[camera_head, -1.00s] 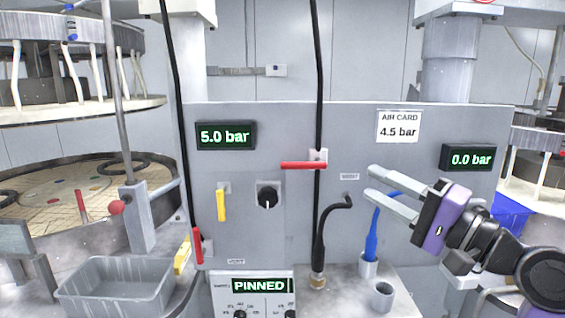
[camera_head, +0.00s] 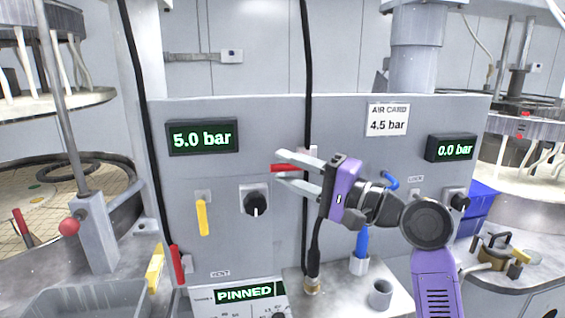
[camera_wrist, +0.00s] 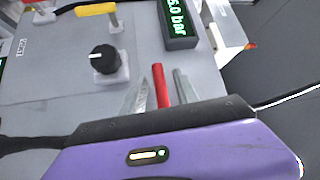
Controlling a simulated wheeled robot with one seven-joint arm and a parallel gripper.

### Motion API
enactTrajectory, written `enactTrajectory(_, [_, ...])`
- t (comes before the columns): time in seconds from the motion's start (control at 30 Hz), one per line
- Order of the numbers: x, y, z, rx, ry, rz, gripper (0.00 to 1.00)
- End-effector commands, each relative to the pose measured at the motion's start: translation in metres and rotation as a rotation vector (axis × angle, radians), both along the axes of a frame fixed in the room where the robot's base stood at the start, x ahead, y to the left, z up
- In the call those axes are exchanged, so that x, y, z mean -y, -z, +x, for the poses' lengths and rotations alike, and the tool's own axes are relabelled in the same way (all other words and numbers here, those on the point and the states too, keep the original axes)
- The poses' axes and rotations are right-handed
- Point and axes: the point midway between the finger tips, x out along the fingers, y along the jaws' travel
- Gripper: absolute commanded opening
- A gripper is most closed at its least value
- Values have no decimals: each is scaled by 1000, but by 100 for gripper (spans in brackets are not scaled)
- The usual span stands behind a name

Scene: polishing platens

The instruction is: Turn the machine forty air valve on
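The red valve lever (camera_head: 284,168) lies horizontal on the upper middle of the grey panel, crossing the black hose line. In the wrist view the red lever (camera_wrist: 160,85) stands between my two fingers. My gripper (camera_head: 277,166) is open, one finger above and one below the lever, with small gaps visible; contact cannot be told. The lever's pivot end is partly hidden behind the fingers. The left display (camera_head: 202,136) reads 5.0 bar, and the right display (camera_head: 455,149) reads 0.0 bar. The air card (camera_head: 388,120) says 4.5 bar.
A black knob (camera_head: 256,203) and a yellow lever (camera_head: 202,217) sit left of my gripper. A second red lever (camera_head: 177,264) hangs lower left. A PINNED display (camera_head: 250,293), a blue hose (camera_head: 361,243) and a grey cup (camera_head: 380,293) stand below. A grey tub (camera_head: 85,302) is at lower left.

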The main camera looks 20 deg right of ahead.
Motion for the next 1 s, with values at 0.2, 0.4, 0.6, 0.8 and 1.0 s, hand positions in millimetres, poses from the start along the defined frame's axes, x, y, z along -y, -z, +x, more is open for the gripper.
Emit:
enactTrajectory(0.2, [-8, -2, 11, -1, -1, 1, 37])
enactTrajectory(0.4, [-8, -1, 12, -1, 0, 1, 37])
enactTrajectory(0.6, [-8, -1, 12, 0, 0, 0, 6])
enactTrajectory(0.8, [-8, -1, 12, 0, 0, 0, 0])
enactTrajectory(1.0, [-8, -1, 12, -1, 0, 1, 0])
